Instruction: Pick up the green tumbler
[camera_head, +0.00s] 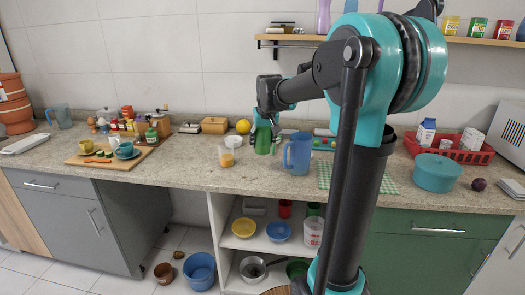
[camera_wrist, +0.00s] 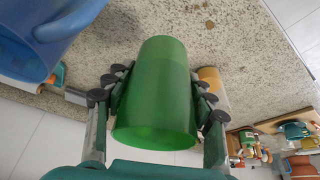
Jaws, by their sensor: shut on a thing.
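The green tumbler (camera_wrist: 156,92) fills the middle of the wrist view, between the two fingers of my gripper (camera_wrist: 157,100). The fingers press on its left and right sides, and my gripper is shut on it. In the head view the green tumbler (camera_head: 263,142) is at the counter, left of the blue pitcher, with my gripper (camera_head: 263,128) at it from above and behind. I cannot tell whether its base touches the counter.
The blue pitcher (camera_head: 297,154) stands close on the right; it also shows in the wrist view (camera_wrist: 30,45). An orange-filled glass (camera_head: 226,157) stands on the left. The counter front (camera_head: 200,178) is clear.

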